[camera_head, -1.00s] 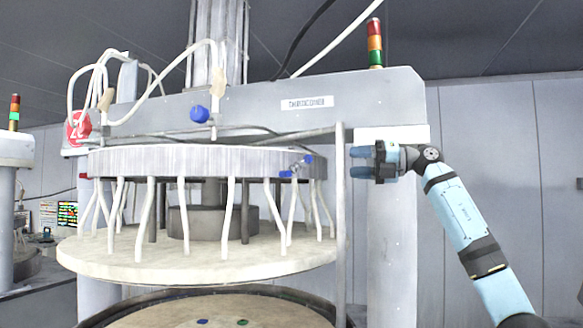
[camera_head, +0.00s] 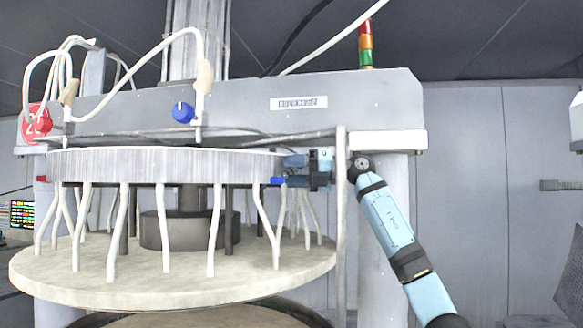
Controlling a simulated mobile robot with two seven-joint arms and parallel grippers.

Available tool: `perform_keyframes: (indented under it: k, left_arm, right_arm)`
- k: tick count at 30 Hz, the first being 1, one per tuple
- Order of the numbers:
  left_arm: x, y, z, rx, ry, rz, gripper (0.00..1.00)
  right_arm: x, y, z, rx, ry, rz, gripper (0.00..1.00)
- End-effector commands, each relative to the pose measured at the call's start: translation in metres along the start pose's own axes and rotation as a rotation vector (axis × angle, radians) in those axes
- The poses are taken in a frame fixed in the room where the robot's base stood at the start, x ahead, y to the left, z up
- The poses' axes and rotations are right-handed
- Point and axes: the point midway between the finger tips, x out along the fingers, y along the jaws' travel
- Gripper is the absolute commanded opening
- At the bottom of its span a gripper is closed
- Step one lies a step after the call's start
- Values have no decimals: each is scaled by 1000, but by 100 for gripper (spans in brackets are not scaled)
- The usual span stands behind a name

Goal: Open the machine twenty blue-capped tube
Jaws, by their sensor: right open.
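The machine with the red number sign (camera_head: 37,121) fills the view; the sign seems to read 20. A small blue valve part (camera_head: 278,181) shows at the right side of the ring (camera_head: 150,163), just below its rim. My right gripper (camera_head: 291,171) is open, pointing left, right at this valve. It covers most of the valve, so I cannot tell whether the fingers touch it or lie around it. A larger blue knob (camera_head: 183,112) sits on the grey beam (camera_head: 240,103). My left gripper is not in view.
White tubes (camera_head: 211,230) hang from the ring to the pale round platen (camera_head: 90,280). A thin upright post (camera_head: 341,230) stands close to my right wrist. White hoses (camera_head: 200,60) loop above the beam. Free room lies right of the machine.

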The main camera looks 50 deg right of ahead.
Motion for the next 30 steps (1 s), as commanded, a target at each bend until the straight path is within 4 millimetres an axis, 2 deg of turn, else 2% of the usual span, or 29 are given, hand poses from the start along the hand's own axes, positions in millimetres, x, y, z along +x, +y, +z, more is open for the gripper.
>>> perform_keyframes:
  k: [9,10,16,30]
  left_arm:
    - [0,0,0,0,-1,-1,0]
    - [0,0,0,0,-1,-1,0]
    - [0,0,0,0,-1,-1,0]
    - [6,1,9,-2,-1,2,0]
  right_arm:
    - [4,0,0,-1,-1,-1,48]
    - [4,0,0,-1,-1,-1,46]
    - [4,0,0,-1,-1,-1,0]
    - [3,-8,-3,67,-35,44,0]
